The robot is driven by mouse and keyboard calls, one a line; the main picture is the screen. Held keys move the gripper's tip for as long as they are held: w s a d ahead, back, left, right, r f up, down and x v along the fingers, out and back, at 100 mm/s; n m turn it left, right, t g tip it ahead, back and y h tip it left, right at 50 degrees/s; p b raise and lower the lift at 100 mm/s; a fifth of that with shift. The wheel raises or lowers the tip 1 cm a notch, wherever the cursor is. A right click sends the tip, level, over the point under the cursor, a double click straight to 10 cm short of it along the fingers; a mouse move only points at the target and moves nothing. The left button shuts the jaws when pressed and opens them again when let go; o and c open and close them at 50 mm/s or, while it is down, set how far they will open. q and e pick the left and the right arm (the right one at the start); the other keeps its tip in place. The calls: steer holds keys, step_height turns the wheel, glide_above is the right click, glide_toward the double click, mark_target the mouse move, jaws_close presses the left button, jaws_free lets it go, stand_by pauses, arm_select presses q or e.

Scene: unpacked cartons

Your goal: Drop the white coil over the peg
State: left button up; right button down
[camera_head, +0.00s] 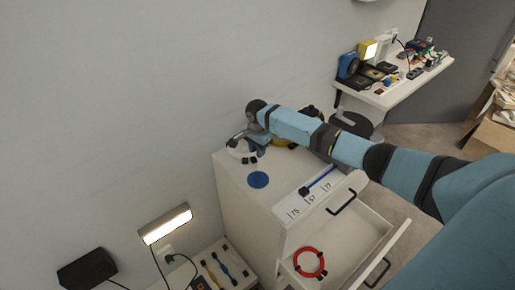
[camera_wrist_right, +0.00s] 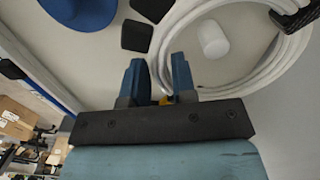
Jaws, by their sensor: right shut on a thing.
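The white coil (camera_head: 233,152) is at the wall-side corner of the cabinet top, with black ties. In the right wrist view the coil (camera_wrist_right: 272,75) is a loop of white cable with its near side between my fingers. My right gripper (camera_head: 246,142) is shut on it; its fingers also show in the right wrist view (camera_wrist_right: 156,80). A short white cylinder, apparently the peg (camera_wrist_right: 213,40), appears inside the loop's outline. I cannot tell whether the coil is around it or above it. My left gripper is not in view.
A blue disc (camera_head: 258,180) lies on the cabinet top (camera_head: 235,178) beside the coil. A yellow coil (camera_head: 284,143) is partly behind my arm. A blue rod (camera_head: 318,182) lies near the number labels. An open drawer (camera_head: 345,240) holds a red ring (camera_head: 309,262). The wall is close on the left.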

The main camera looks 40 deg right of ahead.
mark_target(258, 163)
steer(key=shift+f, duration=1.55)
steer(key=shift+f+b, duration=0.35)
steer(key=shift+f, duration=0.25)
steer(key=c, duration=0.8)
jaws_free()
steer(key=shift+c, duration=0.2)
